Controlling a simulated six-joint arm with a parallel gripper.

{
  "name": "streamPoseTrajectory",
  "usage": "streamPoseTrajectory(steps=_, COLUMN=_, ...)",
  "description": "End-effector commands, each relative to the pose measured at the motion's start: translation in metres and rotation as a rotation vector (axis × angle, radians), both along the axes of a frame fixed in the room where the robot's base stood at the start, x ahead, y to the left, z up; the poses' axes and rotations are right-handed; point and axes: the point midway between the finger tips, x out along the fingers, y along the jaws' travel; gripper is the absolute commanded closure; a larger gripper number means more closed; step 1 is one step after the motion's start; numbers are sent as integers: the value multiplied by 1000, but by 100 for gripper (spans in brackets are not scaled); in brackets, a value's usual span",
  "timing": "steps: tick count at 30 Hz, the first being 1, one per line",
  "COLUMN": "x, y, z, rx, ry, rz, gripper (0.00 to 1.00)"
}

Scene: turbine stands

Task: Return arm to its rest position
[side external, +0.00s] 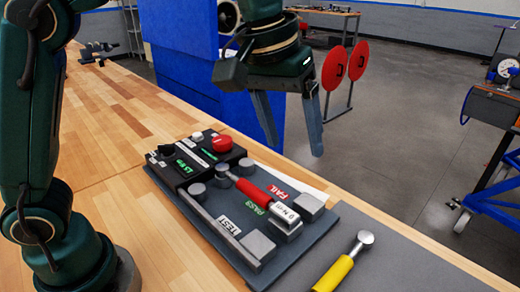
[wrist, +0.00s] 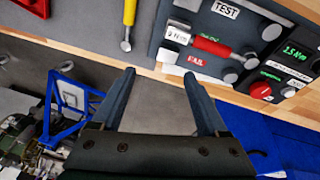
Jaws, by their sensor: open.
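My gripper (side external: 293,120) is open and empty, held in the air above the far edge of the workbench. Its two fingers point down and stand wide apart, and both also show in the wrist view (wrist: 164,85). A red-handled torque wrench (side external: 262,194) lies on the grey test fixture (side external: 222,222), near the PASS and FAIL labels; it also shows in the wrist view (wrist: 211,46). A yellow-handled wrench (side external: 335,272) lies on the dark mat at the front right, apart from my gripper.
A black control box (side external: 180,165) with a green display and a red button (side external: 222,143) joins the fixture. A blue-framed cart (side external: 490,190) stands at the right.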

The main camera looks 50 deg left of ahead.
Motion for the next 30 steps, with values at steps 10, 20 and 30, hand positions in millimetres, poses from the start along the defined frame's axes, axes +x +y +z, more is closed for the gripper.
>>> streamPoseTrajectory(steps=10, x=-70, y=67, z=21, rx=22, ry=-152, rz=31, gripper=23)
streamPoseTrajectory(steps=20, x=-136, y=98, z=-29, rx=101, ry=-236, rz=-29, gripper=23)
streamPoseTrajectory(steps=30, x=-150, y=99, z=-64, rx=156, ry=-226, rz=-160, gripper=23)
